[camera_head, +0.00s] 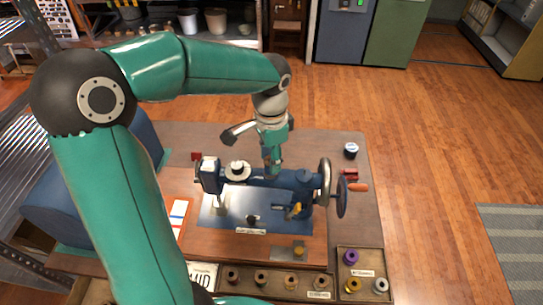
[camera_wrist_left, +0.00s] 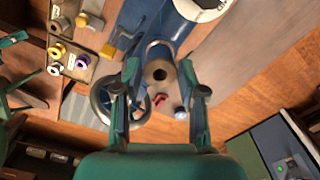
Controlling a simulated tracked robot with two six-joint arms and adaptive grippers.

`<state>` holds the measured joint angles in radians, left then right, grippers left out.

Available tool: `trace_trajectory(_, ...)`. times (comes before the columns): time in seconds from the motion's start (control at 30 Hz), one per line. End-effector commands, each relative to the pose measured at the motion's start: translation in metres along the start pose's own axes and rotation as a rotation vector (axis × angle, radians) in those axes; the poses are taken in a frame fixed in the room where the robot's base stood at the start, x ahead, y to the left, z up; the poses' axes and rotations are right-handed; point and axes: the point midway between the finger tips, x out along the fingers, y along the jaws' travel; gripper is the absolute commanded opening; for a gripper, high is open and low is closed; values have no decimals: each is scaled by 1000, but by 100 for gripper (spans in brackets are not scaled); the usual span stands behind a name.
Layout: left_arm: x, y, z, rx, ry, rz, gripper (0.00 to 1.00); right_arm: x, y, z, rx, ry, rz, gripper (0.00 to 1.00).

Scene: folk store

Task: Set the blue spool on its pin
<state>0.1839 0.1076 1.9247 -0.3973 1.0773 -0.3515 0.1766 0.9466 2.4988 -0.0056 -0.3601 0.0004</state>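My left gripper (camera_head: 272,168) points down above the blue sewing machine (camera_head: 300,180). The head view does not show the piece clearly. I cannot make out the pin; the gripper covers part of the machine's top.
A tray (camera_head: 340,298) at the front right holds purple (camera_head: 351,257), yellow (camera_head: 353,285) and pale (camera_head: 380,286) spools. A handwheel (camera_head: 342,197), a red item (camera_head: 350,174) and a small dark jar-like item with a pale top (camera_head: 350,150) are right of the gripper.

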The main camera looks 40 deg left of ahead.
Motion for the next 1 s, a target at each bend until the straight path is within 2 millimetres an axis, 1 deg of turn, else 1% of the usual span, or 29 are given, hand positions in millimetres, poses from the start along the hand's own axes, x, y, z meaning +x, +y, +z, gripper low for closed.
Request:
trace_trajectory(0.03,0,0,0,0,0,0,54,0,0,0,0,0,0,22)
trace_trajectory(0.1,0,0,0,0,0,0,63,0,0,0,0,0,0,22)
trace_trajectory(0.4,-1,0,0,0,0,0,63,0,0,0,0,0,0,22)
trace_trajectory(0.53,-8,0,-1,0,2,-1,63,0,0,0,0,0,0,22)
trace_trajectory(0.67,-26,0,-1,-1,4,-2,63,0,0,0,0,0,0,22)
trace_trajectory(1.0,-92,0,-2,1,4,-1,63,0,0,0,0,0,0,22)
